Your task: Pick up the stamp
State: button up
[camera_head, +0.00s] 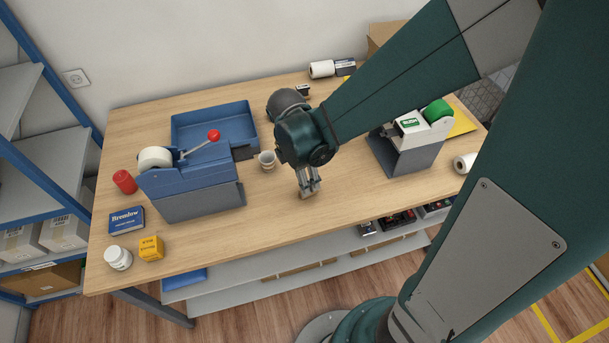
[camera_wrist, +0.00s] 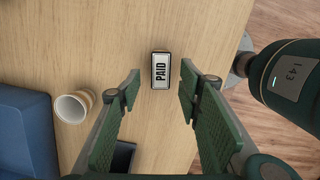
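My gripper (camera_wrist: 159,88) is open, with a green padded finger on each side and nothing held. In the head view my gripper (camera_head: 309,190) points down over the front middle of the table. The stamp cannot be clearly made out there, as the fingers cover that spot.
A paper cup (camera_head: 267,159) stands left of my gripper and shows in the wrist view (camera_wrist: 73,107). A blue tape dispenser (camera_head: 195,188) is further left, with a blue tray (camera_head: 212,116) behind. A grey label machine (camera_head: 405,153) stands right. The table's front edge is close.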

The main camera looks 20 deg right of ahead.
jog(key=shift+f, duration=0.3)
jog(key=shift+w+d+f+b, duration=0.1)
jog(key=shift+d+f+b, duration=0.1)
jog(key=shift+f, duration=0.65)
jog(key=shift+s+d+f+b, duration=0.1)
jog(key=shift+d+f, duration=0.15)
jog(key=shift+f, duration=0.55)
jog(key=shift+w+d+f+b, duration=0.1)
jog(key=shift+d+f+b, duration=0.1)
jog(key=shift+f, duration=0.65)
jog(key=c, duration=1)
